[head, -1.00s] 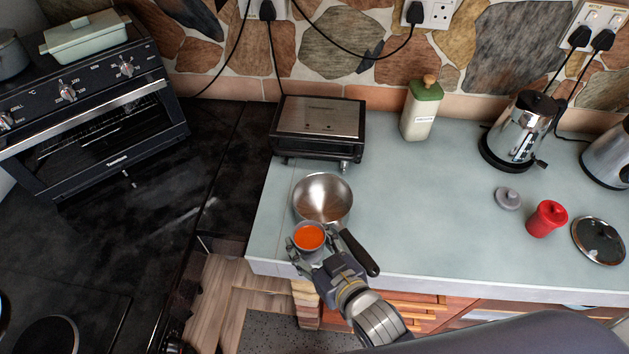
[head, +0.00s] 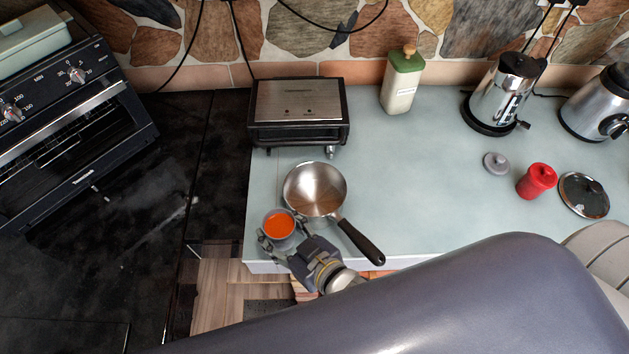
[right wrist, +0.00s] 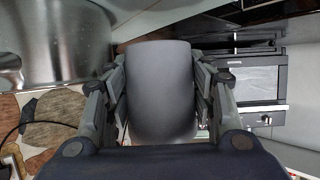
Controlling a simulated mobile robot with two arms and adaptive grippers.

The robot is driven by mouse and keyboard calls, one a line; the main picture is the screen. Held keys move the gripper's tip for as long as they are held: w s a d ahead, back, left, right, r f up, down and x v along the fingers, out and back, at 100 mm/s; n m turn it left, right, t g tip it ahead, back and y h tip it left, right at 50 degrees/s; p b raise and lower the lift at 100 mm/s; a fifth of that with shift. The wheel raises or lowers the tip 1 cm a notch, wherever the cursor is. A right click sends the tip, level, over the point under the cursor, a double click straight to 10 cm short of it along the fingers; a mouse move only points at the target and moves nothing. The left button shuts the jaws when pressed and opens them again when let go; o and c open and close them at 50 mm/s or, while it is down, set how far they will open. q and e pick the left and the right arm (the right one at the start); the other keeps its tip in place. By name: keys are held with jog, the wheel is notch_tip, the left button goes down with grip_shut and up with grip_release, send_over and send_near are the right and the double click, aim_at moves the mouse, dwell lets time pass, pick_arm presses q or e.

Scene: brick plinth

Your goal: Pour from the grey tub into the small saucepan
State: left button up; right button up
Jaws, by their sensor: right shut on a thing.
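The small saucepan (head: 314,190) stands on the pale counter, its dark handle (head: 361,242) pointing to the lower right. Its steel inside looks empty. The grey tub (head: 279,232) is held upright, or nearly so, just left of and nearer than the saucepan, with orange contents (head: 278,225) showing at its open top. My right gripper (head: 281,244) is shut on the tub. In the right wrist view the tub (right wrist: 160,90) fills the space between the fingers, and the saucepan's steel side (right wrist: 55,45) is at the upper left. My left gripper is not in view.
A toaster oven (head: 299,110) stands behind the saucepan. A green-topped bottle (head: 402,80), kettle (head: 498,95), grey lid (head: 496,163), red jar (head: 537,181) and glass lid (head: 584,195) are to the right. The counter's middle is clear. A dark hob surface lies to the left.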

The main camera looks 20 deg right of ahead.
aim_at(276, 210)
jog(key=shift+m+g+y, duration=0.3)
jog(key=shift+m+y, duration=0.1)
jog(key=shift+m, duration=0.2)
jog(key=r+p, duration=0.1)
jog(key=r, duration=0.1)
jog(key=r+p, duration=0.3)
jog(key=shift+w+d+r, duration=0.35)
jog(key=shift+w+r, duration=0.05)
jog(key=shift+d+f, duration=0.2)
jog(key=shift+f, duration=0.1)
jog(key=shift+w+d+r+m+g, duration=0.1)
jog(key=shift+w+r+m+g, duration=0.05)
jog(key=shift+m+g, duration=0.25)
jog(key=shift+w, duration=0.2)
jog(key=shift+s+d+r+y, duration=0.15)
jog(key=shift+y, duration=0.15)
jog(key=shift+w+r+m, duration=0.1)
jog(key=shift+w+m, duration=0.25)
jog(key=shift+m, duration=0.05)
jog(key=shift+s+d+r+y, duration=0.1)
jog(key=shift+s+d+y, duration=0.05)
jog(key=shift+d+y, duration=0.15)
